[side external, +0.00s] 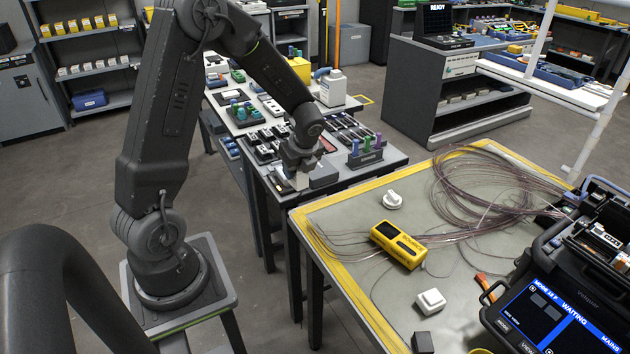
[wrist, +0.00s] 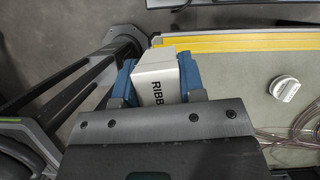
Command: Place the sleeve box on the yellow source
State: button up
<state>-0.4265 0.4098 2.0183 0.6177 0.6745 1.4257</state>
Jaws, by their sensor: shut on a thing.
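The sleeve box (wrist: 157,82) is white with black lettering that starts "RIBB" in the wrist view. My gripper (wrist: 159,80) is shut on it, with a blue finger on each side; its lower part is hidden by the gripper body. In the side view my gripper (side external: 301,172) is at the near end of the grey bench, left of the yellow-edged table, and the box shows small and pale below it. The yellow source (side external: 398,244), a yellow block with dark windows on top, lies on the yellow-edged table, to the right of and nearer than my gripper.
The yellow-edged table (side external: 345,215) also holds a white round knob-like part (side external: 392,200), a white square part (side external: 430,301), coiled fibres (side external: 490,190) and a dark splicer with a screen (side external: 560,310). A rack with green and purple items (side external: 366,153) stands beside my gripper.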

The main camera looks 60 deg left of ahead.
jog(key=shift+s+a+r, duration=0.35)
jog(key=shift+s+a, duration=0.05)
jog(key=shift+s, duration=0.05)
jog(key=w+d+r+m+t, duration=0.2)
jog(key=w+d+m, duration=0.3)
jog(key=w+d, duration=0.1)
jog(key=m+t+h, duration=0.1)
jog(key=m+t, duration=0.1)
jog(key=m, duration=0.3)
send_over(400, 230)
jog(key=s+d, duration=0.1)
jog(key=s, duration=0.1)
notch_tip(400, 230, down, 5)
jog(key=shift+w+d+r, duration=0.1)
jog(key=shift+d+r, duration=0.05)
jog(key=shift+w+d+f, duration=0.1)
jog(key=shift+d+f, duration=0.1)
jog(key=shift+f, duration=1.9)
